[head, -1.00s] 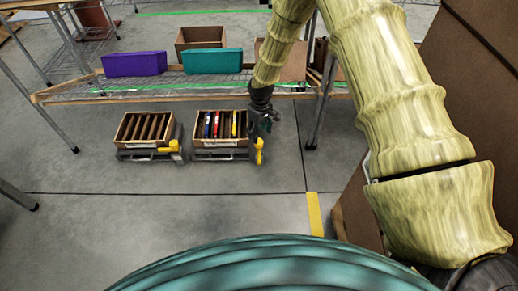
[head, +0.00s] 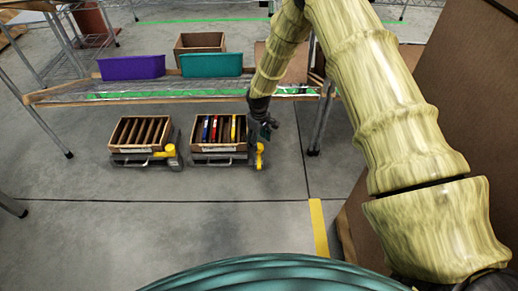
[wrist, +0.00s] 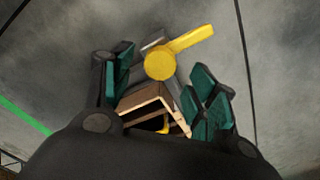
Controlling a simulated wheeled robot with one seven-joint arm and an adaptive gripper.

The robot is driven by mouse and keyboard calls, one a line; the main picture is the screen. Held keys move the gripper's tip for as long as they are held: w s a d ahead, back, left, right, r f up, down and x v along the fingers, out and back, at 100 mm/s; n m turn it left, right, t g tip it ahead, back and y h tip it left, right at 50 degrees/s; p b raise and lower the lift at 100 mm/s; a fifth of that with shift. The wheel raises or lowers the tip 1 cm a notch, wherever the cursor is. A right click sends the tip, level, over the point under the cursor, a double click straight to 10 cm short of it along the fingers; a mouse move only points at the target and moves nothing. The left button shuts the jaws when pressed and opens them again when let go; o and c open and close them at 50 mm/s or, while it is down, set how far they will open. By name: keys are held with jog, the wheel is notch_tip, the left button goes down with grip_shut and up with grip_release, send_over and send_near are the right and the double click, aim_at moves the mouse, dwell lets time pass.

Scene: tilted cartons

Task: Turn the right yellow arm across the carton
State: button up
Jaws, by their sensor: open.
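The right carton (head: 194,146) is a brown box on a low grey stand on the floor, holding red, blue and yellow items. The right yellow arm (head: 260,157) is at the stand's right side. In the wrist view this yellow arm (wrist: 190,43) has a round hub, and its lever points to the upper right, away from the carton (wrist: 136,97). My gripper (head: 264,128) is above the yellow arm, beside the carton's right side. In the wrist view my gripper (wrist: 163,76) is open, its green-padded fingers on either side of the hub. I cannot tell whether they touch it.
A left carton (head: 113,133) with its own yellow arm (head: 170,156) stands beside the right one. Behind is a wire rack with purple (head: 132,67) and teal (head: 211,65) bins; its leg (head: 321,125) is right of my gripper. The front floor is clear.

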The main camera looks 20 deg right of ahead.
aim_at(259, 146)
jog(key=shift+f+b, duration=0.7)
jog(key=shift+f, duration=1.25)
grip_shut()
